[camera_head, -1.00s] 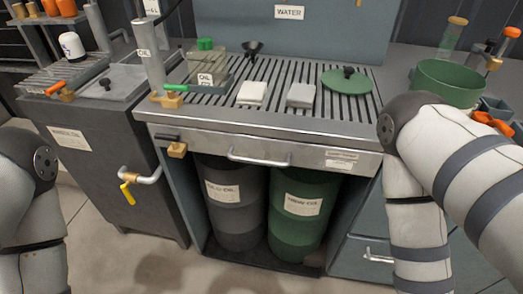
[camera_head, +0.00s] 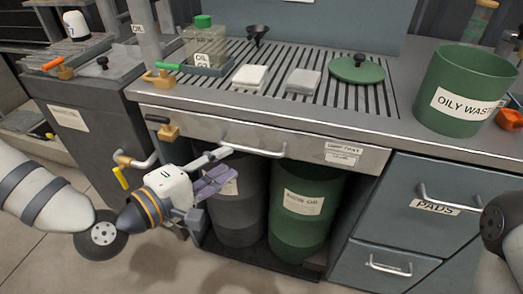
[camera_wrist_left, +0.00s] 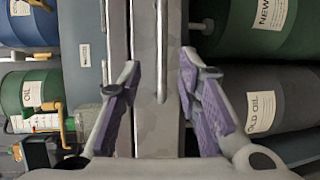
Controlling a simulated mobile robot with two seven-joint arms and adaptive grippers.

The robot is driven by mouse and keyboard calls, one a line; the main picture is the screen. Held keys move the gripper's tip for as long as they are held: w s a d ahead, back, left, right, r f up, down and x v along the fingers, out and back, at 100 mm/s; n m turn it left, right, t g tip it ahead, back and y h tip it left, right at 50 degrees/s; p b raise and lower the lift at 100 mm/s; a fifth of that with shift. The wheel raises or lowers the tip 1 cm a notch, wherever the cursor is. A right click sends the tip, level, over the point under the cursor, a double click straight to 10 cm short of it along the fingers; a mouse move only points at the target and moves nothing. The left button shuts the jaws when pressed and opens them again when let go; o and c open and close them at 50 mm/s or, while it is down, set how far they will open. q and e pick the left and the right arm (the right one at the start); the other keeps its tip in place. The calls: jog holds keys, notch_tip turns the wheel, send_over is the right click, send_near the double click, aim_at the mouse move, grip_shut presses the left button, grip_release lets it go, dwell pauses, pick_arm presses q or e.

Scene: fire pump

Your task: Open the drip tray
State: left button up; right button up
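The drip tray (camera_head: 210,130) is a metal drawer front under the slatted worktop, with a bar handle (camera_head: 253,151) and a label (camera_head: 343,151) at its right. It looks shut, flush with the counter front. My left gripper (camera_head: 225,163) is open, its purple-padded fingers just below and left of the handle's left end. In the left wrist view the handle (camera_wrist_left: 161,55) runs upright in the picture, between the spread fingertips of the gripper (camera_wrist_left: 159,62). I see no clear contact with the handle. My right gripper is out of view.
A dark drum (camera_head: 240,205) and a green drum (camera_head: 300,210) stand under the tray. A latch-like brass block (camera_head: 167,130) sits left of the handle. Drawers (camera_head: 432,200) are on the right. A green oily waste bin (camera_head: 462,90) stands on the counter. Floor in front is clear.

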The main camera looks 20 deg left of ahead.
aim_at(247, 151)
pick_arm(q)
jog(key=x, duration=0.8)
jog(key=shift+w+d+f+b, duration=0.1)
jog(key=shift+w+f+b, duration=0.1)
jog(key=shift+b, duration=0.1)
grip_shut()
